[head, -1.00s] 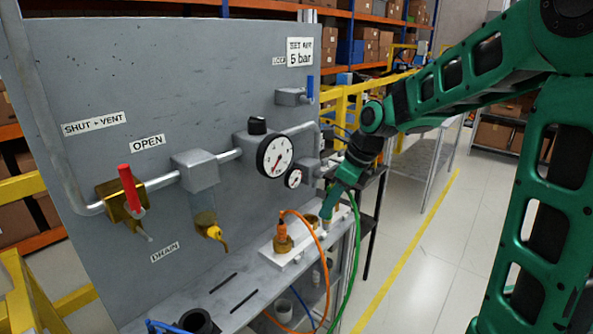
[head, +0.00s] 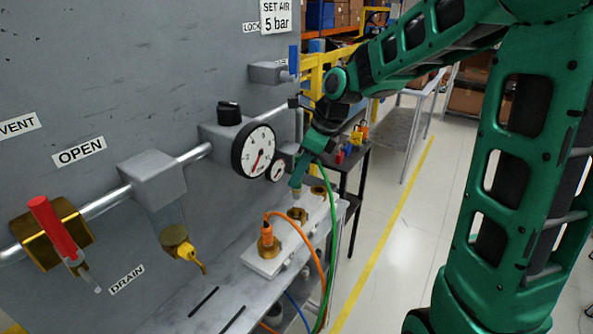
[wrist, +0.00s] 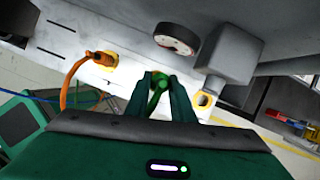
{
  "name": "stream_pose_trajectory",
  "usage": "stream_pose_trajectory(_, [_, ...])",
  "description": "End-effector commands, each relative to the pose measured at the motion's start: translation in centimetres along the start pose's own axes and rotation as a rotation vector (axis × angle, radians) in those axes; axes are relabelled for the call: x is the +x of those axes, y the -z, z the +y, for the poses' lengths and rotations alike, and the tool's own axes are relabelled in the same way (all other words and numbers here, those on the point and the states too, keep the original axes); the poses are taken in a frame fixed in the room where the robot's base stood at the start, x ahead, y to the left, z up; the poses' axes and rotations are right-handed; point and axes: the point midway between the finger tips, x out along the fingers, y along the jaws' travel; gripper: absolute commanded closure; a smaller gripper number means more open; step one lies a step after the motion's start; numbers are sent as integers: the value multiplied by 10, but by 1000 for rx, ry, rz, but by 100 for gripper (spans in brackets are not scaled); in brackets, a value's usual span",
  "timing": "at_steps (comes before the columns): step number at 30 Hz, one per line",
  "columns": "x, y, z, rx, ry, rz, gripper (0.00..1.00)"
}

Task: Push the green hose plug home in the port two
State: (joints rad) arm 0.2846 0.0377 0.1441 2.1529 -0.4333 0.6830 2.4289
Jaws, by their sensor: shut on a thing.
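My gripper (head: 296,188) is shut on the green hose plug, which shows between the fingers in the wrist view (wrist: 157,88). The green hose (head: 333,225) loops down in front of the rail. In the head view the fingertips are just above and behind port two (head: 297,214), the middle brass socket on the white block (head: 262,266). A small gap seems to show between tip and socket. The fingers hide port two in the wrist view. Most of the plug is hidden in the head view.
An orange hose plug (head: 267,240) stands in the nearest port, its hose arching right. An empty brass port (head: 318,191) lies on the far side, also in the wrist view (wrist: 203,101). Gauges (head: 254,150) and piping on the grey panel are close to my wrist.

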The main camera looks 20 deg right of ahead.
Motion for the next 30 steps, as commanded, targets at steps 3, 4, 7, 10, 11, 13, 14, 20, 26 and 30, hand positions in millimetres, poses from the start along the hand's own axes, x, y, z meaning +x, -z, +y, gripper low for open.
stream_pose_trajectory(3, [5, 2, 0, 0, -1, 1, 100])
stream_pose_trajectory(4, [6, 2, 0, 0, -1, 1, 100])
stream_pose_trajectory(7, [10, 4, 0, -1, 0, 0, 100])
stream_pose_trajectory(10, [14, 6, 0, -2, 0, 0, 100])
stream_pose_trajectory(11, [15, 6, 1, -2, -1, 1, 100])
stream_pose_trajectory(13, [18, 8, 1, -1, -1, 1, 100])
stream_pose_trajectory(14, [19, 8, 1, -1, -2, 1, 100])
stream_pose_trajectory(20, [27, 11, 0, 0, -1, 1, 100])
stream_pose_trajectory(26, [35, 14, 0, -1, 0, 0, 100])
stream_pose_trajectory(30, [40, 17, 0, 0, -1, 1, 100])
